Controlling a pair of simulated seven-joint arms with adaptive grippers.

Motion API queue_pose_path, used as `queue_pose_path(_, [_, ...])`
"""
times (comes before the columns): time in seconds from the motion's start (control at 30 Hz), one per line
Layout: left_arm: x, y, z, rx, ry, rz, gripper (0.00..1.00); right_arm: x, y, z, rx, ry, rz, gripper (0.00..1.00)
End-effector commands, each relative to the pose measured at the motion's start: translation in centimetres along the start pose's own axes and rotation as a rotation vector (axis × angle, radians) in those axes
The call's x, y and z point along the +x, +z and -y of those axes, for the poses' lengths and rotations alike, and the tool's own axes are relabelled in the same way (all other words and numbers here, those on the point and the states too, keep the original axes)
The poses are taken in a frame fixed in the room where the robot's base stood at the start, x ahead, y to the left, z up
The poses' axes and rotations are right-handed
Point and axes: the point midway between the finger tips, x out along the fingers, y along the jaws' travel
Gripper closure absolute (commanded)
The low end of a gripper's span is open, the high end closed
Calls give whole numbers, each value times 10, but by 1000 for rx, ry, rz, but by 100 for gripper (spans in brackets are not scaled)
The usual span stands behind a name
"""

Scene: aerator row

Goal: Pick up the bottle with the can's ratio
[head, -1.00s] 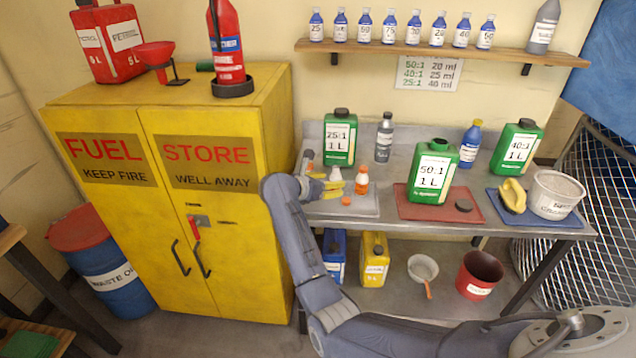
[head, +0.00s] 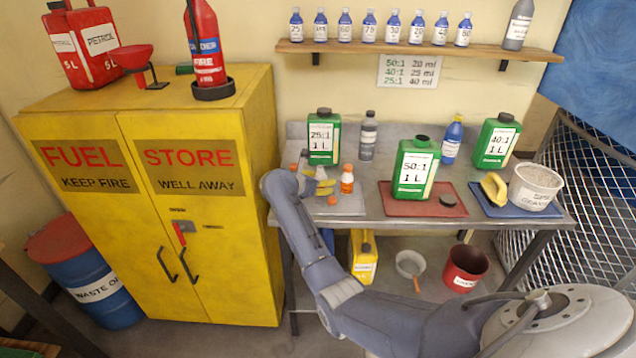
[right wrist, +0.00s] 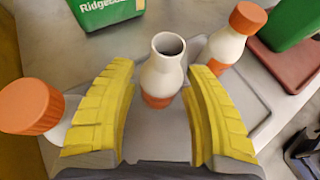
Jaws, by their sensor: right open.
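The green can (head: 413,172) labelled 50:1 1 L stands on the red mat (head: 397,205). A row of small blue bottles with number labels stands on the wall shelf; one (head: 463,30) is at the row's right end. On the grey tray (head: 350,207), my right gripper (head: 322,180) is low and open. In the right wrist view its yellow fingers (right wrist: 160,68) are on either side of an uncapped white bottle (right wrist: 164,72) with orange near its base. A white bottle with an orange cap (head: 347,179) stands to the right. My left gripper is not in view.
Green cans marked 25:1 (head: 322,137) and 40:1 (head: 497,142), a grey bottle (head: 367,137) and a blue bottle (head: 452,140) stand behind. A loose orange cap (head: 332,201) lies on the tray. The yellow cabinet (head: 150,240) is close on the left.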

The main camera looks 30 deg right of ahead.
Motion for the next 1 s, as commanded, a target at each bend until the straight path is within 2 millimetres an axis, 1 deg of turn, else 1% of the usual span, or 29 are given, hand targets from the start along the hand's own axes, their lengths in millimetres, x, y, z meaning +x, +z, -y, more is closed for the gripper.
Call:
queue_pose_path(0.3, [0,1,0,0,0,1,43,2,0,0,0,0,-1,51])
queue_pose_path(0.63, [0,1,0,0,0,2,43,2,0,0,0,0,-1,89])
queue_pose_path(1.0, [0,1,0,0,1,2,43,2,0,1,0,-1,-1,90])
